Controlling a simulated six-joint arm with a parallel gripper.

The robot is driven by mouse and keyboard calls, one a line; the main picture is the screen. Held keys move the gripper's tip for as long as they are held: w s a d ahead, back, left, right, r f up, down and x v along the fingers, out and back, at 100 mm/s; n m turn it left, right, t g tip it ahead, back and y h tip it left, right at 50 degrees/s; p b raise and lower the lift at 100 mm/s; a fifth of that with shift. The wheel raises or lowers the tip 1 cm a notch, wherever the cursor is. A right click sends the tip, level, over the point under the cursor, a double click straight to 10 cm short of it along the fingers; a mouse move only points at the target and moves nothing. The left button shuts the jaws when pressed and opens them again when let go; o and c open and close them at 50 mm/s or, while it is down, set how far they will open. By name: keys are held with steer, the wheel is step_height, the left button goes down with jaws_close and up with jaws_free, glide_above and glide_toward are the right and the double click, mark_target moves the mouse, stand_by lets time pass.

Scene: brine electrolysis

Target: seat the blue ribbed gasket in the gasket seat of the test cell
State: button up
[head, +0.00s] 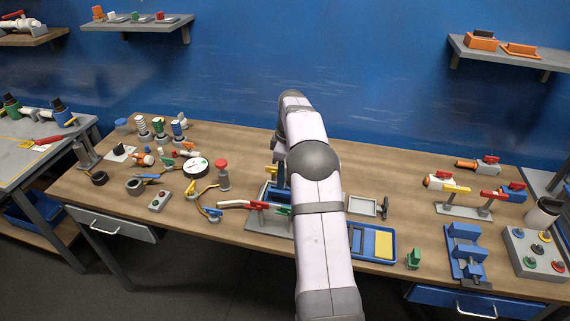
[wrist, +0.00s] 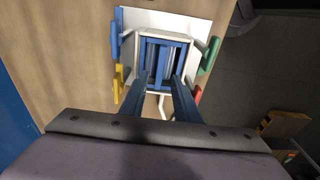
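In the wrist view a blue ribbed piece, which looks like the gasket (wrist: 163,52), lies inside a pale square frame on the test cell (wrist: 205,24). Its ribs run along the picture's height. I cannot tell whether it is fully down in the seat. My gripper (wrist: 162,82) has its two dark blue fingers apart, with the tips over the near part of the ribbed piece. I cannot tell whether they touch or hold it. In the head view my arm hides the gripper and much of the test cell (head: 254,222).
Colored handles stand around the cell: blue (wrist: 115,40), yellow (wrist: 118,84), green (wrist: 210,55) and red (wrist: 197,95). In the head view a blue tray (head: 372,257) and a grey frame (head: 352,205) lie right of my arm. A blue fixture (head: 465,252) stands farther right.

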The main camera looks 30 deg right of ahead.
mark_target(283, 193)
step_height(283, 193, up, 7)
steer(key=shift+s+d+f, duration=0.2)
steer(key=shift+s, duration=0.05)
steer(key=shift+a, duration=0.1)
steer(key=s+a+f+m, duration=0.1)
steer(key=s+a+m, duration=0.1)
steer(key=s+a, duration=0.35)
steer(key=s+a+f+m, duration=0.1)
steer(key=s+a+m, duration=0.2)
steer(key=a, duration=0.6)
steer(key=s+a+f+m, duration=0.1)
steer(key=s+a+f, duration=0.1)
steer(key=s, duration=0.5)
steer(key=s+a+f+m, duration=0.1)
steer(key=s+a+f, duration=0.1)
steer(key=s+a, duration=0.2)
steer(key=s+a+f+m, duration=0.2)
steer(key=s, duration=0.7)
steer(key=shift+s+a+f+g+h, duration=0.3)
steer(key=shift+a+f+g+h, duration=0.1)
